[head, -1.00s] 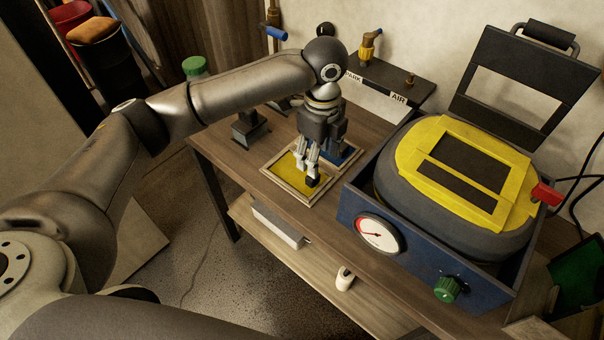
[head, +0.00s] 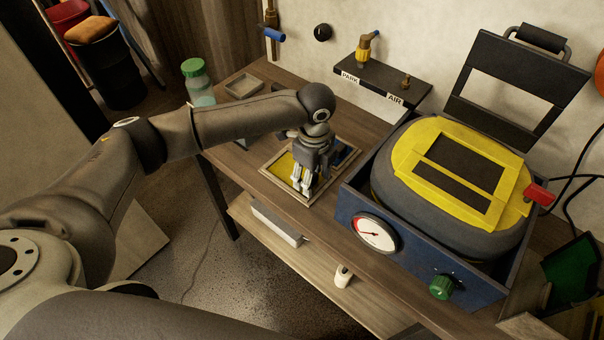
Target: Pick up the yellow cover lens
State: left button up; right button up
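The yellow cover lens (head: 279,166) lies flat in the left part of a shallow light-framed tray (head: 268,178) on the wooden bench, in the head view. A blue piece (head: 343,154) shows in the right part of the same tray. My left gripper (head: 301,190) points down over the tray, at the right side of the yellow lens, and hides part of it. Its pale fingers look near each other and low. I cannot tell whether they touch the lens or are shut on it. My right gripper is not in view.
A blue box (head: 420,262) with a gauge, green knob and yellow-topped pot stands close right of the tray. A black PARK/AIR panel (head: 385,80) is behind. A green-capped bottle (head: 198,85) and small empty tray (head: 244,88) stand at the back left.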

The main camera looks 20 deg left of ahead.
pick_arm(q)
jog(key=c, duration=0.9)
jog(key=shift+o, duration=0.2)
jog(key=shift+r, duration=0.1)
